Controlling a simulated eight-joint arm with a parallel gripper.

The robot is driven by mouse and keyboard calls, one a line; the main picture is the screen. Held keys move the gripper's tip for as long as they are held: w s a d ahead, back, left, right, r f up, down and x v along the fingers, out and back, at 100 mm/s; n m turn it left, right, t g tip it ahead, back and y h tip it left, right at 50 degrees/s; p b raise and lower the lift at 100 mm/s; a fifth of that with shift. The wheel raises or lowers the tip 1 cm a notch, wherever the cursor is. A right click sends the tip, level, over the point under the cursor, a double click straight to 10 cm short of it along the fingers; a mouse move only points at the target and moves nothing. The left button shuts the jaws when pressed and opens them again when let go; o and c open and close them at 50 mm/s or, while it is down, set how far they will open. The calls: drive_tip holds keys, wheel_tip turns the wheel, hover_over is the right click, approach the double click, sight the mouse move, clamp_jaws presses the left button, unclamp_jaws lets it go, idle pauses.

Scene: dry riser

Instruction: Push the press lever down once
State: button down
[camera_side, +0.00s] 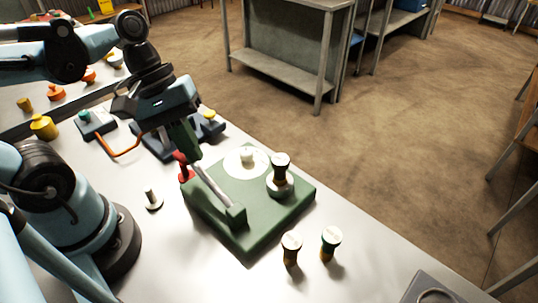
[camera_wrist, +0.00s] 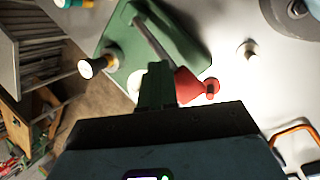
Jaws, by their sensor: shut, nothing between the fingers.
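The green press base (camera_side: 250,225) stands on the white table in the side view. Its grey lever rod (camera_side: 214,187) rises at a slant from a green pivot block (camera_side: 236,215). In the wrist view the rod (camera_wrist: 152,38) runs towards my fingers. My gripper (camera_side: 187,150) is shut, pointing down at the rod's upper end, with nothing held. Its green fingers also show in the wrist view (camera_wrist: 157,80). A red flared piece (camera_side: 183,166) is beside the fingers, also in the wrist view (camera_wrist: 190,87).
On the base are a round white plate (camera_side: 235,165) and a black-and-white knobbed piece (camera_side: 280,176). Two knobbed pieces (camera_side: 291,247) (camera_side: 330,242) stand in front. A small peg (camera_side: 152,199) stands left of the base. Blue-grey fixtures (camera_side: 160,147) and an orange handle (camera_side: 121,152) lie behind.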

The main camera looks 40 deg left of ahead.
sight(204, 177)
drive_tip(key=shift+a+f, duration=0.25)
drive_tip(key=shift+f, duration=0.3)
drive_tip(key=shift+a+f, duration=0.25)
drive_tip(key=shift+f, duration=0.3)
idle(1.4)
drive_tip(key=shift+r, duration=0.15)
drive_tip(key=shift+d+r, duration=0.3)
drive_tip(key=shift+r, duration=0.4)
drive_tip(key=shift+d+r, duration=0.35)
drive_tip(key=shift+r, duration=0.3)
drive_tip(key=shift+d+r, duration=0.3)
drive_tip(key=shift+r, duration=0.4)
drive_tip(key=shift+d+r, duration=0.3)
drive_tip(key=shift+r, duration=0.5)
drive_tip(key=shift+d+r, duration=0.35)
drive_tip(key=shift+r, duration=0.4)
drive_tip(key=shift+d+r, duration=0.3)
drive_tip(key=shift+r, duration=0.5)
drive_tip(key=w+a+f+m+t+y, duration=0.4)
drive_tip(key=w+a+f+m+t, duration=0.2)
drive_tip(key=w+a+m, duration=0.2)
drive_tip(key=shift+w+a+m+y, duration=0.2)
drive_tip(key=shift+m+y, duration=0.2)
drive_tip(key=shift+m, duration=0.6)
